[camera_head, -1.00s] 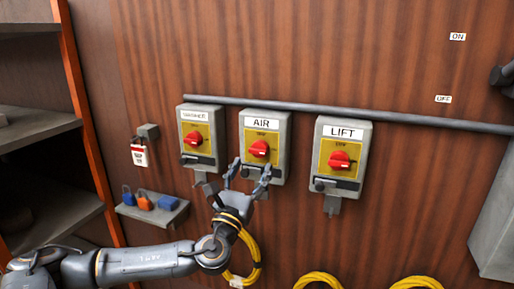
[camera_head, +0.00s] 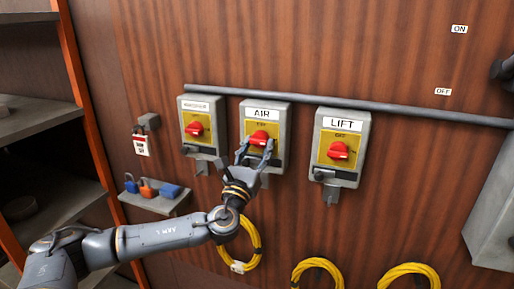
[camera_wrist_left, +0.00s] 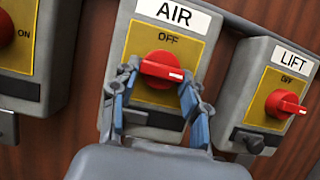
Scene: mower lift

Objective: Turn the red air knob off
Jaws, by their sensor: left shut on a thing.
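The red air knob (camera_head: 260,138) sits on the yellow plate of the grey AIR box (camera_head: 279,118), the middle of three boxes on the wall. In the left wrist view the knob (camera_wrist_left: 163,68) has its white mark toward the right, with the OFF label above it. My left gripper (camera_head: 255,146) is at the knob from below. In the left wrist view its blue-grey fingers (camera_wrist_left: 158,88) lie one on each side of the knob and are shut on it. My right gripper is in neither view.
The LIFT box (camera_head: 343,122) with its red knob stands close on the right, and another red-knob box (camera_head: 203,106) on the left. A grey pipe (camera_head: 400,115) runs above. A small shelf (camera_head: 155,203) holds padlocks. Yellow coils (camera_head: 318,267) hang below.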

